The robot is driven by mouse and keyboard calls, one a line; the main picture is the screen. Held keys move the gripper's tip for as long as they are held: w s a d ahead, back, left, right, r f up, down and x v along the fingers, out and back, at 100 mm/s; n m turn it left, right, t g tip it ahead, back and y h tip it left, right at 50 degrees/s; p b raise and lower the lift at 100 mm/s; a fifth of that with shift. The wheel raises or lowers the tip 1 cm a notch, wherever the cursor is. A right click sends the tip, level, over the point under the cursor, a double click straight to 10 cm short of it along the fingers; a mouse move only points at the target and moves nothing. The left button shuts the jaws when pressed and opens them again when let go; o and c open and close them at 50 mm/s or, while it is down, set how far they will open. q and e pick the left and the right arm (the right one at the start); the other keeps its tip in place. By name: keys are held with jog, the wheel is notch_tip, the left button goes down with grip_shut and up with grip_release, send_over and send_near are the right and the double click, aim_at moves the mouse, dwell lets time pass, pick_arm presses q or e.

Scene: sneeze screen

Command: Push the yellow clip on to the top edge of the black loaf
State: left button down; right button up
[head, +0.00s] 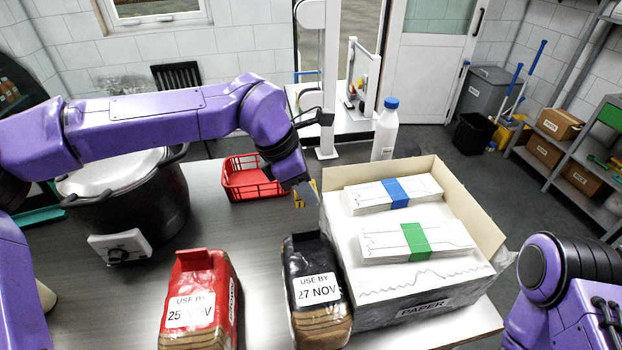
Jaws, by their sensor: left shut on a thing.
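The black loaf (302,263) is a bagged loaf with a black top and a "27 NOV" label, standing on the table left of the paper box. My left gripper (306,192) reaches in from the left and points down, beyond the black loaf's far end and apart from it. It is shut on the yellow clip (314,186), of which only a small yellow part shows; the gripper hides the rest. My right arm shows at the lower right, but its gripper is out of view.
A red loaf (205,273) labelled "25 NOV" stands to the left. The open paper box (375,311) is close on the right. A red basket (246,190), a large pot (160,205) and a white bottle (385,137) stand farther back. Table between the loaves is bare.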

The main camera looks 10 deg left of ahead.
aim_at(301, 206)
pick_arm(q)
jog(key=f+b, duration=0.1)
jog(key=f, duration=0.1)
jog(key=s+f+b, duration=0.1)
jog(key=f+b, duration=0.1)
jog(key=f, duration=0.1)
jog(key=shift+f, duration=0.35)
jog(key=shift+s+f, duration=0.2)
jog(key=shift+s, duration=0.05)
jog(key=shift+f, duration=0.15)
jog(key=shift+w+d+f, duration=0.1)
jog(key=shift+w+f, duration=0.05)
jog(key=shift+w, duration=0.3)
jog(key=shift+s, duration=0.3)
jog(key=shift+w, duration=0.2)
pick_arm(e)
jog(key=shift+s+f, duration=0.95)
jog(key=shift+f, duration=0.25)
pick_arm(q)
jog(key=shift+s, duration=0.1)
